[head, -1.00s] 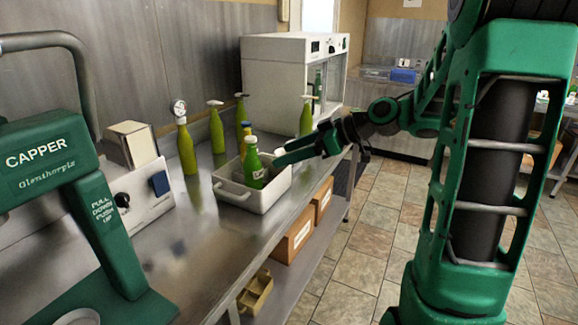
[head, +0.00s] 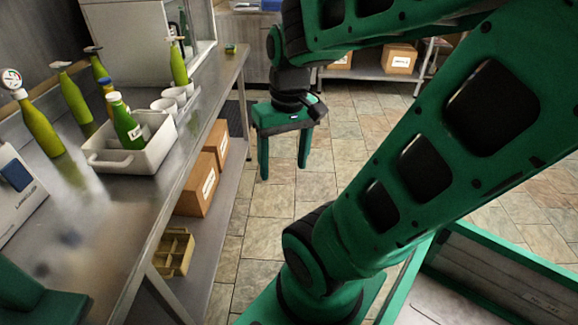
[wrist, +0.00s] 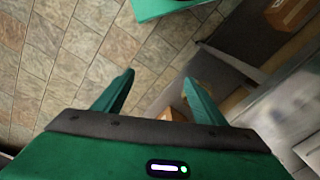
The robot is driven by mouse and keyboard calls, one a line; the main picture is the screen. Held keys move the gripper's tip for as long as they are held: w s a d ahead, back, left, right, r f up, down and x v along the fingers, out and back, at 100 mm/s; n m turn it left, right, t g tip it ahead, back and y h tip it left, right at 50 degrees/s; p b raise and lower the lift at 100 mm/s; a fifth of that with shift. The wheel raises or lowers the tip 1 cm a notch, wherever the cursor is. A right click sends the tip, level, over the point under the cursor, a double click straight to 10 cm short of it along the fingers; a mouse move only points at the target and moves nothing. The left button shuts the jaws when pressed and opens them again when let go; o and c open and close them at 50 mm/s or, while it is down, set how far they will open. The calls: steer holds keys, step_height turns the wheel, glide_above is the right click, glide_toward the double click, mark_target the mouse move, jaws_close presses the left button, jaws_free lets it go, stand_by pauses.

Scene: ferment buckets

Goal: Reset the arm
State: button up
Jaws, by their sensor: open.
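My gripper (head: 283,170) hangs with its two green fingers pointing down, to the right of the steel counter (head: 100,230) and over the tiled floor in the head view. The fingers are apart with nothing between them. In the wrist view my gripper (wrist: 157,90) also shows empty, with floor tiles and the edge of a shelf beyond the fingers.
On the counter, a white bin (head: 128,160) holds a green bottle (head: 123,120). White cups (head: 165,106) and several green bottles stand near it. Cardboard boxes (head: 196,183) and a yellow divided crate (head: 174,252) sit on the lower shelf. The floor aisle (head: 350,125) is open.

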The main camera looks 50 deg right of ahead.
steer(key=s+m, duration=0.1)
steer(key=s, duration=0.2)
steer(key=shift+a+g, duration=0.1)
steer(key=shift+g, duration=0.3)
steer(key=shift+w, duration=0.1)
stand_by(0.8)
